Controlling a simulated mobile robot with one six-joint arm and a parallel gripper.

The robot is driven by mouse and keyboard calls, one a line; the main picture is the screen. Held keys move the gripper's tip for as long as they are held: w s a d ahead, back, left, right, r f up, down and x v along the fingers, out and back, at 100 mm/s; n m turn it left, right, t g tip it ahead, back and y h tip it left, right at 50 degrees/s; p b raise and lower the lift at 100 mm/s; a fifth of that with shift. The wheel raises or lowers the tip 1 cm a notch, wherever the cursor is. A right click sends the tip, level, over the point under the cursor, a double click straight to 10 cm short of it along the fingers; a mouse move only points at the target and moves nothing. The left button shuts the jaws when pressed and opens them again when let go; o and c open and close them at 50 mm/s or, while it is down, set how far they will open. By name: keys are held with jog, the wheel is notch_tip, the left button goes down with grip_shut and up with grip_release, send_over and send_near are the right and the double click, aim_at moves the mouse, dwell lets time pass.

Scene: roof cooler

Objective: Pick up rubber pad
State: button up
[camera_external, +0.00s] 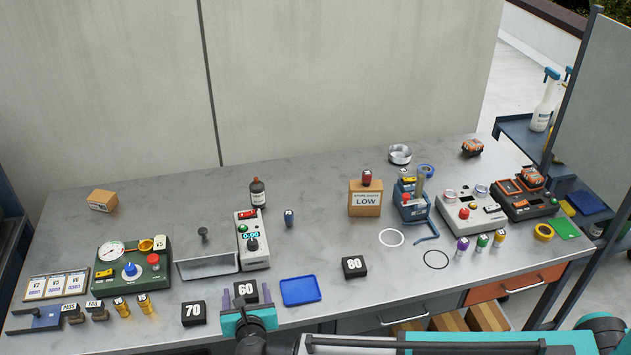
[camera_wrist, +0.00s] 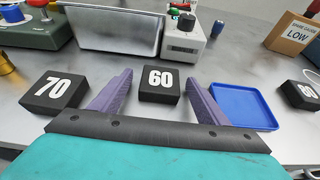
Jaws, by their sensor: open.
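Three black rubber pads with white numbers lie on the grey bench. The 60 pad (camera_external: 245,291) is near the front edge, and it also shows in the wrist view (camera_wrist: 160,84). The 70 pad (camera_external: 193,313) lies to its left, also in the wrist view (camera_wrist: 53,90). The 80 pad (camera_external: 354,267) lies to the right, partly cut off in the wrist view (camera_wrist: 303,95). My gripper (camera_external: 253,298) is open and empty, with purple fingers. In the wrist view the 60 pad appears between its fingertips; I cannot tell whether it lies beyond or below them.
A blue tray (camera_external: 301,290) lies just right of the 60 pad. A metal bin (camera_external: 208,265) and a grey timer box (camera_external: 252,240) stand behind it. A green gauge panel (camera_external: 131,264) is at left. A box marked LOW (camera_external: 365,199) stands farther right. The bench back is mostly clear.

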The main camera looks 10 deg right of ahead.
aim_at(249, 296)
dwell(0.4)
jog(key=c, duration=1.2)
jog(key=shift+r, duration=0.1)
jog(key=shift+r+b, duration=0.45)
jog(key=shift+r, duration=0.55)
jog(key=shift+s+d+r, duration=0.25)
jog(key=shift+d+r, duration=0.1)
jog(key=shift+r, duration=0.3)
jog(key=s+d+r+b, duration=0.1)
jog(key=s+d+b, duration=0.2)
jog(key=s+d, duration=0.7)
jog(key=shift+d+r, duration=0.25)
jog(key=shift+d, duration=0.5)
